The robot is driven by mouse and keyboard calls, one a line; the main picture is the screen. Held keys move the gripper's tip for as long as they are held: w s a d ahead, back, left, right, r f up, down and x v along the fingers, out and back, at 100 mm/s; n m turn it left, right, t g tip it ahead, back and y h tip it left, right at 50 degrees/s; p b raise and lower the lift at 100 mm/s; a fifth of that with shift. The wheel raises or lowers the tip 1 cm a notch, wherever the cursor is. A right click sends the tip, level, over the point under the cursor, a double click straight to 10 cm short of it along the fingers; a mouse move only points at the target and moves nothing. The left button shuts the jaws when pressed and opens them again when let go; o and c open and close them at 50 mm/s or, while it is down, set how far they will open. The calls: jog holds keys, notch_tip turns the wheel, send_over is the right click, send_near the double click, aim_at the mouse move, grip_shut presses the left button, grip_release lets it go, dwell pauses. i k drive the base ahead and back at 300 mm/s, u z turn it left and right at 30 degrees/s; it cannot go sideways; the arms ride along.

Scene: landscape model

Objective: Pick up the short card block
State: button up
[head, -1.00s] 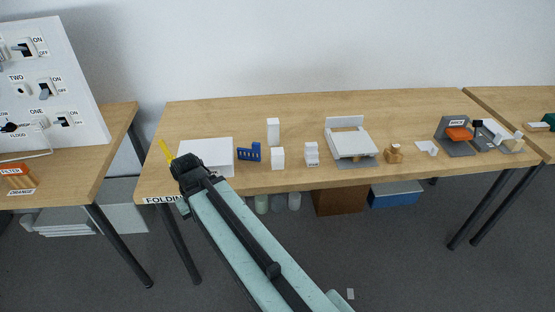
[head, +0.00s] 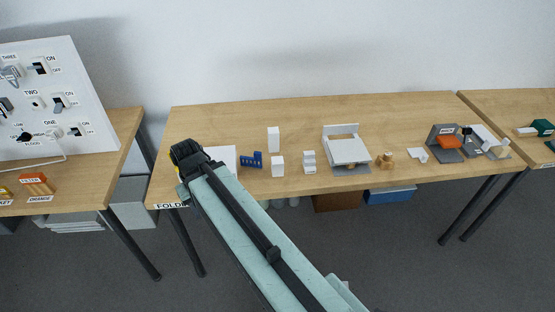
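Two plain white blocks stand upright on the middle table: a taller one (head: 273,139) at the back and a shorter one (head: 278,166) in front of it, nearer the table's front edge. The shorter one looks like the short card block. My gripper (head: 184,150) is at the left end of this table, well to the left of both blocks and touching neither. It is seen from behind, so its fingers are hidden and I cannot tell whether it is open or shut.
A white slab (head: 225,156) lies partly hidden behind my gripper. A blue toothed piece (head: 251,160) lies between it and the short block. A stepped white block (head: 309,161) and a white-topped stand (head: 347,151) are to the right. The table's back is mostly clear.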

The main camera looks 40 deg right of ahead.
aim_at(278, 164)
jog(key=u, duration=2.9)
jog(key=k, duration=2.1)
jog(key=u, duration=0.2)
